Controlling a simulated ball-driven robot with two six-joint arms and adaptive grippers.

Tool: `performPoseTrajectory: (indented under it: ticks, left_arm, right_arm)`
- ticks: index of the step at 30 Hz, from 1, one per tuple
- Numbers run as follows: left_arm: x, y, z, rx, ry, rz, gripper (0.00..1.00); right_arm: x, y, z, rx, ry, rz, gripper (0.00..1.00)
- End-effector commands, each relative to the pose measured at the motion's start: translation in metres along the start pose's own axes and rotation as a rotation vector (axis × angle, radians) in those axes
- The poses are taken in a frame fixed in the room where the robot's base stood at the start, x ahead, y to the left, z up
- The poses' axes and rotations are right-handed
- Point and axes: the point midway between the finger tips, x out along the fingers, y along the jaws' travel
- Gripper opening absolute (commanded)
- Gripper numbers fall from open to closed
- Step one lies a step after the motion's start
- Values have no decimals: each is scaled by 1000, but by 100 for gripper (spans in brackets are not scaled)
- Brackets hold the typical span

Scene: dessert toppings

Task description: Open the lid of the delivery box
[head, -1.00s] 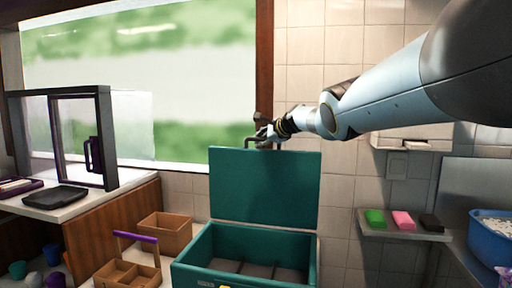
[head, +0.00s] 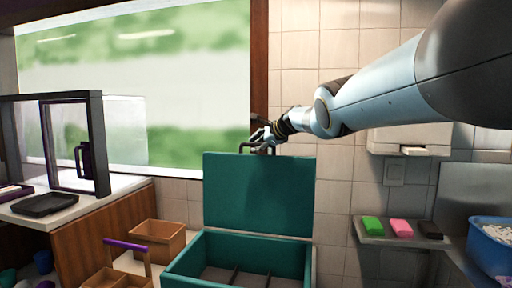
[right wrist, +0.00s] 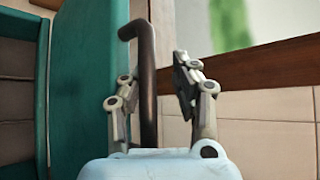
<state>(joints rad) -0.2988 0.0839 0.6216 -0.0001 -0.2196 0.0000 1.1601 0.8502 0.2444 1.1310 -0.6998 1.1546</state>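The teal delivery box (head: 301,262) stands at the lower middle of the head view. Its lid (head: 258,195) stands upright at the box's back, and the divided inside of the box shows. A dark handle (head: 243,148) sits at the lid's top edge. My right gripper (head: 263,138) is at this handle. In the right wrist view, the handle (right wrist: 147,75) runs between my right gripper's (right wrist: 155,90) two fingers, which are spread apart with a gap to the handle on the right side. The lid (right wrist: 88,85) is just left of the fingers there. My left gripper is not in view.
Brown boxes (head: 158,240) stand left of the delivery box. A counter (head: 75,212) with a dark tray (head: 45,204) and a framed clear case (head: 100,140) is at the left. A shelf (head: 400,242) with coloured blocks and a blue tub (head: 490,250) are at the right.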

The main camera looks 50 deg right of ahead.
Motion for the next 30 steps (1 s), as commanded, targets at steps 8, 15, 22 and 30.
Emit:
performPoseTrajectory:
  ticks: [8,15,22,30]
  left_arm:
    - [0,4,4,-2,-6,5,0]
    - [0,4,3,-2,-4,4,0]
    - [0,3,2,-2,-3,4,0]
    - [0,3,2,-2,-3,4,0]
  right_arm:
    - [0,1,-1,0,1,2,25]
    - [-7,-2,-8,-2,9,-6,25]
    - [-22,0,-3,-8,5,0,25]
    - [-60,-2,-5,-9,9,-3,25]
